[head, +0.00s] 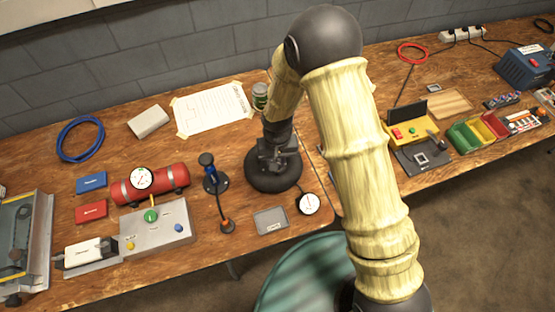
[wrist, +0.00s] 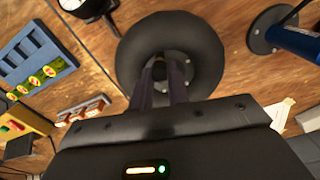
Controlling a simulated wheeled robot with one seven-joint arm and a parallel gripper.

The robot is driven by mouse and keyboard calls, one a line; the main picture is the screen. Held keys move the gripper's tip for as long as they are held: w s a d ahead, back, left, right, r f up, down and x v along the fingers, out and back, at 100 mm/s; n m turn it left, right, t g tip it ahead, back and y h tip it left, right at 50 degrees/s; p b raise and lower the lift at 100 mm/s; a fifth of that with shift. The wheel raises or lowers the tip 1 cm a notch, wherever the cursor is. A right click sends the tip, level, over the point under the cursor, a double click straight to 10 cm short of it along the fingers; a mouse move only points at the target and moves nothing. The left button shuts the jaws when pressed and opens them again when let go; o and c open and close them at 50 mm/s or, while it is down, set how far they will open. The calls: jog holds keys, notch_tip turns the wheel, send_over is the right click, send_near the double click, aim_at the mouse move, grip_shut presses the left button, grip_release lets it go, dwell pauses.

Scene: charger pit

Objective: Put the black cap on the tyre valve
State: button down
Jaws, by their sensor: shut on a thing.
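My gripper (head: 275,157) is over the middle of a small black tyre (head: 262,180) lying flat on the bench. In the wrist view its two fingers (wrist: 160,80) reach into the hub of the tyre (wrist: 208,58), shut on a small dark thing, the black cap (wrist: 159,69). The fingers hide most of the cap. The valve is hidden behind the fingers and cap, so I cannot tell whether the cap touches it. The grey caps tray (head: 270,221) in front of the tyre looks empty.
A pressure gauge (head: 309,203) lies right of the caps tray. A blue-handled pump (head: 209,172) with a hose stands left of the tyre, and a can (head: 260,97) stands behind it. A red tank (head: 150,184) is farther left. A paper sheet (head: 214,108) lies flat behind.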

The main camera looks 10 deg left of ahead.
jog(key=shift+f+b, duration=0.45)
jog(key=shift+f, duration=0.25)
jog(key=c, duration=1.3)
grip_release()
notch_tip(320, 180, up, 17)
jog(key=shift+r+b, duration=0.2)
jog(key=shift+b, duration=0.3)
